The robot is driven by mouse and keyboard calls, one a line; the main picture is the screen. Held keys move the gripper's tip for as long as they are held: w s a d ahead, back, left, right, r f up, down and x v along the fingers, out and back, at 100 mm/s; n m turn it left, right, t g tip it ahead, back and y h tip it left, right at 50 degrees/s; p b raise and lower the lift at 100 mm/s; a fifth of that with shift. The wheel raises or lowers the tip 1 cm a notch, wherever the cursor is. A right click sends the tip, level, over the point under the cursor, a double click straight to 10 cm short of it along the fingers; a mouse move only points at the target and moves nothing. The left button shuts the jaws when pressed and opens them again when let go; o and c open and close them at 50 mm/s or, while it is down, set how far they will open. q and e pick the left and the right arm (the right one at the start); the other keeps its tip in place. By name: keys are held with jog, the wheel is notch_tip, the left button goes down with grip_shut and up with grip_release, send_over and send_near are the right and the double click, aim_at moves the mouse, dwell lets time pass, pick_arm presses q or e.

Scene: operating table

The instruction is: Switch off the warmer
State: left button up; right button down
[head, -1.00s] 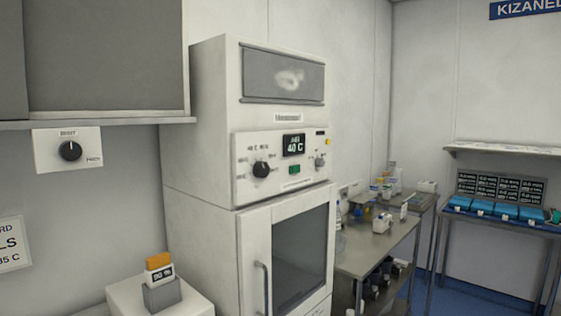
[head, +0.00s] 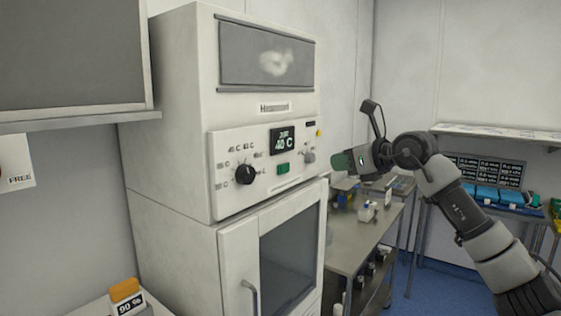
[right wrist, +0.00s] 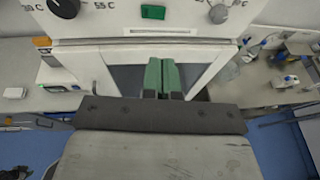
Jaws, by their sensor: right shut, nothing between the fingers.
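The warmer (head: 175,140) is a tall white cabinet. Its panel has a display (head: 283,141) reading 40 C, a black dial (head: 245,174), a lit green rocker or button (head: 283,168) and a small grey knob (head: 309,157). In the right wrist view the green button (right wrist: 153,12), the black dial (right wrist: 63,7) and the grey knob (right wrist: 218,13) show at the top edge. My right gripper (head: 342,161) has green fingertips, shut and empty, to the right of the panel and apart from it. The fingers (right wrist: 163,75) show together in the wrist view. My left gripper is out of view.
The warmer's glass door (head: 290,255) has a protruding handle (head: 250,298). A steel table (head: 365,236) with small items stands to the right. A wall shelf (head: 500,134) is at the far right, and a grey cupboard (head: 70,55) hangs at upper left.

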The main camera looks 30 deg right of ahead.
aim_at(288, 165)
jog(key=p+x, duration=0.2)
jog(key=x, duration=0.2)
jog(key=p+x, duration=0.2)
jog(key=x, duration=0.2)
jog(key=r+p+x, duration=0.1)
jog(key=p+x, duration=0.1)
jog(key=x, duration=0.3)
jog(key=shift+w+a+r+p, duration=0.1)
jog(key=shift+w+p, duration=0.05)
jog(key=shift+p, duration=0.2)
jog(key=shift+w+a, duration=0.1)
jog(key=shift+w, duration=0.3)
jog(key=shift+w, duration=0.15)
